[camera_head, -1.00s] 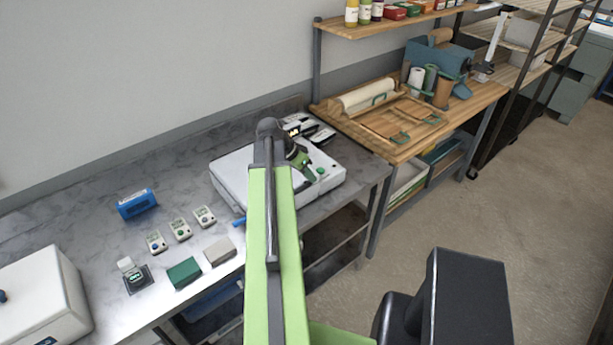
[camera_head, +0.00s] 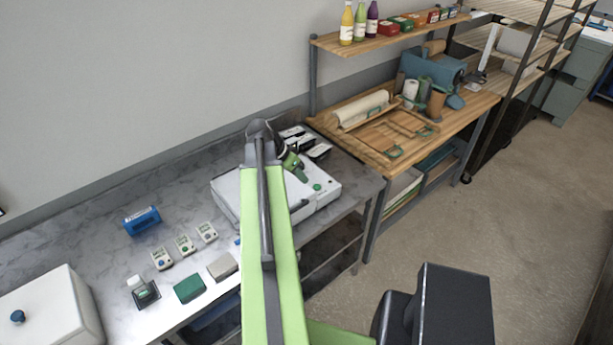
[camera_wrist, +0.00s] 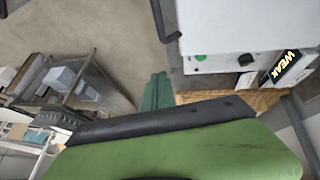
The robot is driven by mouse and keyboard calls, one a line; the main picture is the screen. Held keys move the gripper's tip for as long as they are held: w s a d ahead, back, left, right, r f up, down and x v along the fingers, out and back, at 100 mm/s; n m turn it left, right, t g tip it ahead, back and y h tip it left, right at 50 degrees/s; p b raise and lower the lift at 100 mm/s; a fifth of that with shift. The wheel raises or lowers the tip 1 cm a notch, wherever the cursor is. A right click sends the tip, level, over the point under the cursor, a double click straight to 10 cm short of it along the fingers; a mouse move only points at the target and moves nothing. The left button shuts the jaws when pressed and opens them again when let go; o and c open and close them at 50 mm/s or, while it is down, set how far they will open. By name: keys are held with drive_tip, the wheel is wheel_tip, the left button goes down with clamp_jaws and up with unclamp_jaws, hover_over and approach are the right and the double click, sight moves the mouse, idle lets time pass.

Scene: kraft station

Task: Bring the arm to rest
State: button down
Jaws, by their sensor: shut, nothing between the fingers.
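My green arm reaches up across the middle of the head view, over the front edge of the metal bench (camera_head: 85,215). The arm's far end is bent at a dark joint, in front of the white machine (camera_head: 315,192) with a green button.
On the bench are a blue device (camera_head: 142,221), several small meters (camera_head: 184,245), a green block (camera_head: 189,289), a grey block (camera_head: 222,267) and a white box (camera_head: 45,305). A wooden bench (camera_head: 345,145) with shelf stands right. The floor (camera_head: 480,200) at right is clear.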

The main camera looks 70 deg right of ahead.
drive_tip(key=v, duration=0.2)
drive_tip(key=p+v, duration=0.1)
drive_tip(key=shift+a+r+p, duration=0.2)
drive_tip(key=shift+r+p, duration=0.1)
drive_tip(key=shift+r, duration=0.1)
